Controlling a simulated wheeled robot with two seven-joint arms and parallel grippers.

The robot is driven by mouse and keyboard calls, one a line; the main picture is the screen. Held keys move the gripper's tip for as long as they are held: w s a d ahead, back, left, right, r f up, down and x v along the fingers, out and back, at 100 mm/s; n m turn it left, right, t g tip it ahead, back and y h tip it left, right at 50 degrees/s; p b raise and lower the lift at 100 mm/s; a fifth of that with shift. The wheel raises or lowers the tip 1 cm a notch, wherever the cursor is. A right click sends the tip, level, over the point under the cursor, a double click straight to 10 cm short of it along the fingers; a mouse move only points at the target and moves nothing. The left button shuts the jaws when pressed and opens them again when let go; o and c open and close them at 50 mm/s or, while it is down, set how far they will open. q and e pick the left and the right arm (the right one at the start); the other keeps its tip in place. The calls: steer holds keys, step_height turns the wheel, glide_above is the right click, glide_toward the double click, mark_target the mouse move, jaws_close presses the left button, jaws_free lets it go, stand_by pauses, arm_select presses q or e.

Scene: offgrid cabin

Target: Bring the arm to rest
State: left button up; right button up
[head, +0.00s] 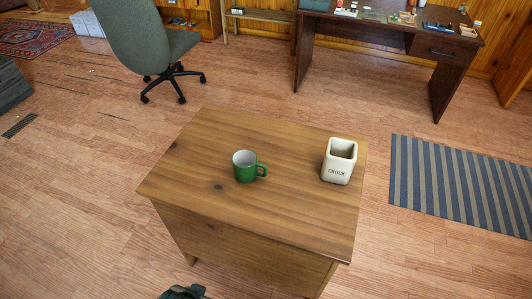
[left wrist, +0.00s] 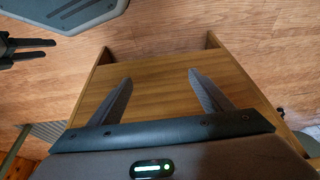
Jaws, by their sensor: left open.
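My left gripper (left wrist: 160,77) is open, its two dark fingers spread wide with nothing between them. In the left wrist view it is in front of a bare wooden face of the small table. In the head view only a dark part of my left arm (head: 184,292) shows at the bottom edge, below the table's near side. At the left of the left wrist view, dark prongs that look like my right gripper (left wrist: 28,50) show; their opening is unclear.
The small wooden table (head: 285,221) carries a green mug (head: 246,172) and a white square crock (head: 337,169). An office chair (head: 150,45), a dark desk (head: 395,35) and a striped rug (head: 455,187) stand or lie beyond.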

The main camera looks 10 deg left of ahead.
arm_select(q)
steer(key=s+d+f+t, duration=0.1)
steer(key=s+f, duration=0.1)
steer(key=f, duration=1.1)
steer(key=s+d+f+t+h, duration=0.1)
steer(key=s+f, duration=0.2)
steer(key=f, duration=1.1)
steer(key=shift+s+d+f+m, duration=0.15)
steer(key=shift+s+d+m, duration=0.05)
steer(key=shift+d+m, duration=0.15)
